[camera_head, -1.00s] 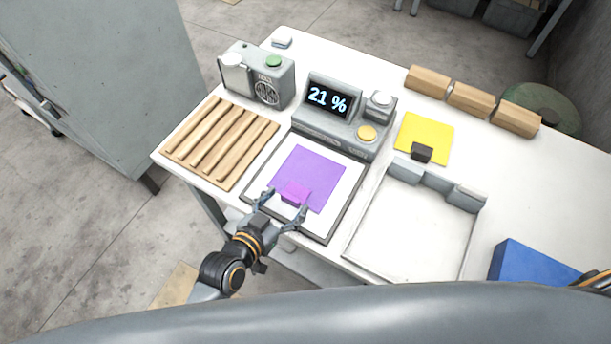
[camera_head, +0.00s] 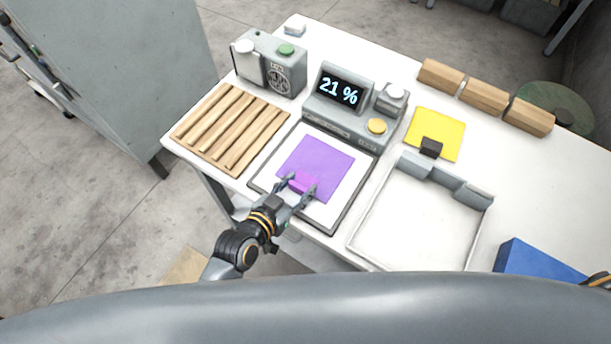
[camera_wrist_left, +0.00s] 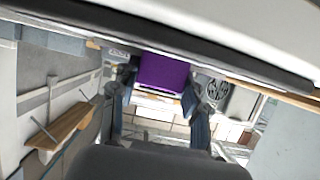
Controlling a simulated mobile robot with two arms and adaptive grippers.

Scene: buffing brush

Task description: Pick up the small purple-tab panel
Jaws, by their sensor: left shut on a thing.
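The purple panel (camera_head: 325,160) lies flat on the white plate (camera_head: 276,180) of the dark-rimmed device with the display. Its raised purple tab (camera_head: 304,182) is at its near edge. My left gripper (camera_head: 298,188) is shut on the tab, one finger on each side. In the left wrist view, a purple surface (camera_wrist_left: 163,73) shows between the two fingers (camera_wrist_left: 160,95). I cannot tell any gap between the panel and the plate. My right gripper is not in view; only a bit of my right arm shows at the right edge.
The display unit (camera_head: 340,90) reads 21 %. A wooden slatted rack (camera_head: 230,128) stands to the left and an empty white tray (camera_head: 420,222) to the right. A yellow panel with a black tab (camera_head: 437,130), wooden blocks (camera_head: 485,96) and a blue box (camera_head: 535,262) are further right.

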